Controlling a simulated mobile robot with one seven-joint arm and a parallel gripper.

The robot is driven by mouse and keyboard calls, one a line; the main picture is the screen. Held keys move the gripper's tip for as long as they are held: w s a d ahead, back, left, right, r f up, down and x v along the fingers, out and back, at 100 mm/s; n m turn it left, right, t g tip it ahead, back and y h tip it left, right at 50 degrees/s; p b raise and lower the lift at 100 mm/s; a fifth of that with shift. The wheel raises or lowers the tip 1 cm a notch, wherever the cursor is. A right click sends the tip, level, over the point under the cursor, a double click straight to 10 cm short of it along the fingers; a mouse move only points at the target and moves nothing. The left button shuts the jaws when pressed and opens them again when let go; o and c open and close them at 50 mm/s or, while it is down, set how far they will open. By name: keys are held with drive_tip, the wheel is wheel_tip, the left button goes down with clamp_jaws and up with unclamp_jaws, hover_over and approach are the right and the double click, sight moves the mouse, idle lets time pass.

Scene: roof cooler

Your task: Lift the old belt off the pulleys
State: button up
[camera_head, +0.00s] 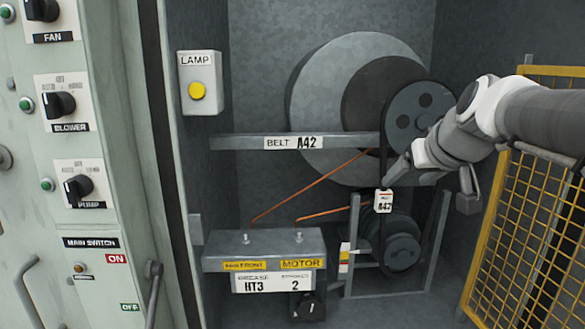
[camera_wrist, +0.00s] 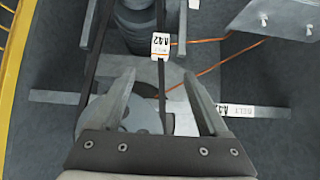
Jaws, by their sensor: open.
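The old belt (camera_head: 383,150) is a dark loop around the large upper pulley (camera_head: 419,108) and the small lower pulley (camera_head: 402,252). A white A42 tag (camera_head: 384,201) hangs on its left run; the tag also shows in the wrist view (camera_wrist: 160,46). My gripper (camera_head: 430,184) is open, to the right of the tagged run, with one fingertip close to it. In the wrist view, my gripper (camera_wrist: 160,76) has the tagged run of the belt (camera_wrist: 161,88) showing between its spread fingers. I cannot tell whether the fingers reach around it. My arm hides part of the belt's right side.
A grey bar (camera_head: 240,142) labelled BELT A42 crosses left of the pulleys. A yellow mesh guard (camera_head: 520,220) is at right. A control panel (camera_head: 95,150) fills the left.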

sight(385, 197)
drive_tip(key=b+x, duration=0.4)
drive_tip(key=x, duration=0.9)
drive_tip(key=shift+s, duration=0.15)
drive_tip(key=shift+w+f, duration=0.4)
drive_tip(key=shift+w, duration=0.2)
clamp_jaws()
idle(0.4)
